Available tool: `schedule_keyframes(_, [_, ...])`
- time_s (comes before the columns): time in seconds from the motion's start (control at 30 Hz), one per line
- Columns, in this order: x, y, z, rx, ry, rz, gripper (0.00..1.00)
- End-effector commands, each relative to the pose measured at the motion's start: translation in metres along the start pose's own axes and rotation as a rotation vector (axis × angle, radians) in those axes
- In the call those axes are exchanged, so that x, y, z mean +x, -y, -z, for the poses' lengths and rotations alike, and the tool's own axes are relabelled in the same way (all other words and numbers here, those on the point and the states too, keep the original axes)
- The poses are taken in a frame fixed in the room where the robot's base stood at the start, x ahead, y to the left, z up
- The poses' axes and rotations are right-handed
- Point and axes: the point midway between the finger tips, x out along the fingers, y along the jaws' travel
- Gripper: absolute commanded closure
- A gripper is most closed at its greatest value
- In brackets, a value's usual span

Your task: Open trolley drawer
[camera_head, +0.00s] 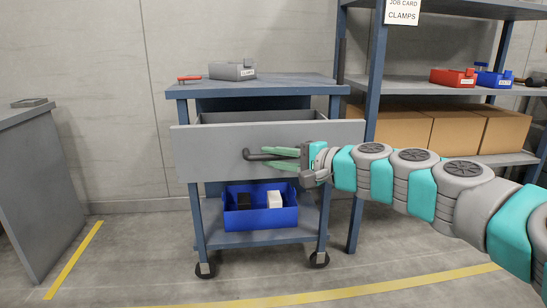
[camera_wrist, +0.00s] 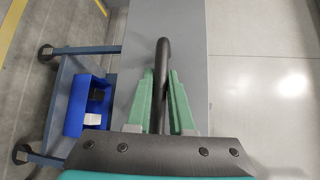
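The blue-grey trolley (camera_head: 250,88) stands on casters against the wall. Its grey drawer (camera_head: 215,150) is pulled out: the front panel stands forward of the frame and the inside shows behind its top edge. The dark bar handle (camera_head: 255,155) is on the front panel; it also shows in the wrist view (camera_wrist: 162,60). My gripper (camera_head: 280,158) comes from the right, with its green fingers on either side of the handle and closed on it. In the wrist view the fingers (camera_wrist: 162,85) flank the bar closely, before the grey panel (camera_wrist: 190,50).
A blue bin (camera_head: 240,218) with a black and a white block is on the trolley's lower shelf. A grey box (camera_head: 232,71) and a red item (camera_head: 189,78) lie on top. Shelving (camera_head: 375,75) stands right, a grey bench (camera_head: 40,190) left. The front floor is clear.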

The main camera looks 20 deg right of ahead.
Motion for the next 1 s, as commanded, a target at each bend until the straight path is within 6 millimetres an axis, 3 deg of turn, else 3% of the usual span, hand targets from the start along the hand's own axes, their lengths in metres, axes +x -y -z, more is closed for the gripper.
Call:
schedule_keyframes(0.03, [0.0, 0.0, 0.0, 0.0, 0.0, 0.0, 0.73])
schedule_keyframes(0.23, [0.0, 0.0, 0.0, 0.0, 0.0, 0.0, 0.51])
schedule_keyframes(0.63, [-0.007, 0.0, 0.001, 0.0, -0.002, 0.001, 0.5])
schedule_keyframes(1.0, [-0.054, 0.0, 0.002, 0.001, -0.006, 0.001, 0.5])
